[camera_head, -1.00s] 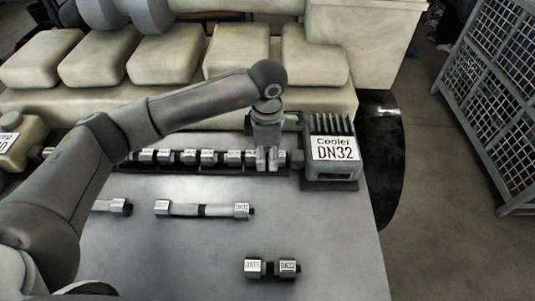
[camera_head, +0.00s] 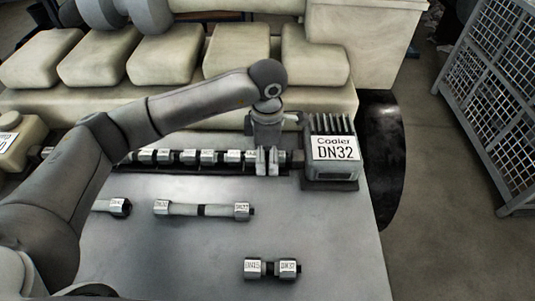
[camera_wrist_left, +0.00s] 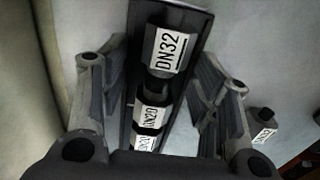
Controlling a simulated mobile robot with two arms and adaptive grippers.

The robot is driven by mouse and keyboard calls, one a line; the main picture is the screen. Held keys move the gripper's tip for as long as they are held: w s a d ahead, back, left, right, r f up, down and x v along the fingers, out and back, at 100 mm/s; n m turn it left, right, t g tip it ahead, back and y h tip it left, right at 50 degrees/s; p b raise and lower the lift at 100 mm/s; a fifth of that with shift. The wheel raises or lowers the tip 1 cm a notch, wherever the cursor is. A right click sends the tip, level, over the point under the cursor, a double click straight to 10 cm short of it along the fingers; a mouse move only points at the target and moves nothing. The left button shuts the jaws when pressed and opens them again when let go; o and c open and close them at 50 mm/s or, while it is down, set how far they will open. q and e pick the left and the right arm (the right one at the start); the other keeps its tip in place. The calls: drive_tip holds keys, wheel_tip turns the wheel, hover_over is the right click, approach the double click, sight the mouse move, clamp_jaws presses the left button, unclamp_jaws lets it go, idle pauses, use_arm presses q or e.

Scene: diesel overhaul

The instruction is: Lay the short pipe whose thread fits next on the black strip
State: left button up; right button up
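The black strip (camera_head: 215,171) runs along the back of the table and carries a row of pipes with silver fittings (camera_head: 207,157). My left gripper (camera_head: 267,172) is at its right end, just left of the cooler labelled DN32 (camera_head: 336,150). In the left wrist view its fingers (camera_wrist_left: 165,85) are open, one on each side of the row, with visible gaps. Between them lie a fitting labelled DN32 (camera_wrist_left: 178,48) and one labelled DN20 (camera_wrist_left: 151,116). A short pipe (camera_head: 271,268) lies loose at the front; its labels look like DN15 and DN32. My right gripper is not in view.
A longer pipe (camera_head: 200,210) lies mid-table, and another pipe end (camera_head: 120,207) shows beside my left arm. A beige labelled part (camera_head: 12,140) is at the far left. A mesh cage (camera_head: 495,90) stands at right.

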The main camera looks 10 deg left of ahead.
use_arm(q)
wheel_tip(320, 180, up, 12)
idle(0.6)
idle(0.6)
